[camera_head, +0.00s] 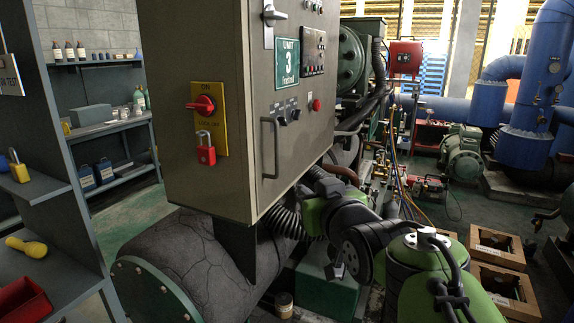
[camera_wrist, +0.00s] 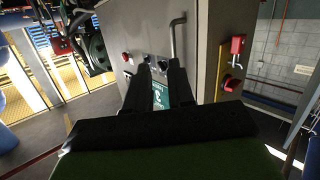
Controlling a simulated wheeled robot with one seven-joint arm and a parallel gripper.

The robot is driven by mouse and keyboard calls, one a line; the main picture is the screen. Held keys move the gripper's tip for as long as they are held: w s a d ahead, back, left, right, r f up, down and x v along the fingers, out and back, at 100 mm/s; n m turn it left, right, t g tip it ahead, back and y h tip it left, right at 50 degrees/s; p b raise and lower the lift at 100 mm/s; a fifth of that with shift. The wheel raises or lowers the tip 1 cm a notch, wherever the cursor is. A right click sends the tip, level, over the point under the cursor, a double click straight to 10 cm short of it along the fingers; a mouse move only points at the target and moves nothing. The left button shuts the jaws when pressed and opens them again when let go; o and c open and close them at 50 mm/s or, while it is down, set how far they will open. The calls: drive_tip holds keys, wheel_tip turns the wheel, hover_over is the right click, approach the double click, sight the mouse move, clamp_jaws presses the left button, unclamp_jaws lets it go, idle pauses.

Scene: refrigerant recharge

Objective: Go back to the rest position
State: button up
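My gripper (camera_wrist: 159,72) shows in the wrist view with its two dark fingers apart and nothing between them. The green unit sign (camera_wrist: 160,95) of the grey cabinet shows through the gap, beyond the fingers. In the head view my green and black arm (camera_head: 370,240) is at the lower right, below and right of the cabinet (camera_head: 195,95); I cannot make out the fingertips there. A red padlock (camera_head: 206,150) hangs at the yellow-plated red switch (camera_head: 204,106) on the cabinet's side, apart from my gripper. The switch also shows in the wrist view (camera_wrist: 232,84).
The cabinet door has a long handle (camera_head: 270,148). A dark cracked pipe (camera_head: 205,260) runs below it. A grey shelf (camera_head: 60,200) with a yellow padlock (camera_head: 18,168) stands at left. Open wooden crates (camera_head: 500,285) and blue pipes (camera_head: 535,90) are at right.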

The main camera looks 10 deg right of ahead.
drive_tip(key=s+d+f+m+g+h, duration=0.1)
drive_tip(key=s+f+g, duration=0.4)
drive_tip(key=s+f, duration=0.6)
drive_tip(key=s+d+f+m+g+h, duration=0.15)
drive_tip(key=s+f+g, duration=0.45)
drive_tip(key=s, duration=1)
wheel_tip(320, 180, up, 15)
drive_tip(key=p, duration=1.7)
drive_tip(key=shift+s+d+t, duration=0.2)
drive_tip(key=shift+d+t, duration=0.1)
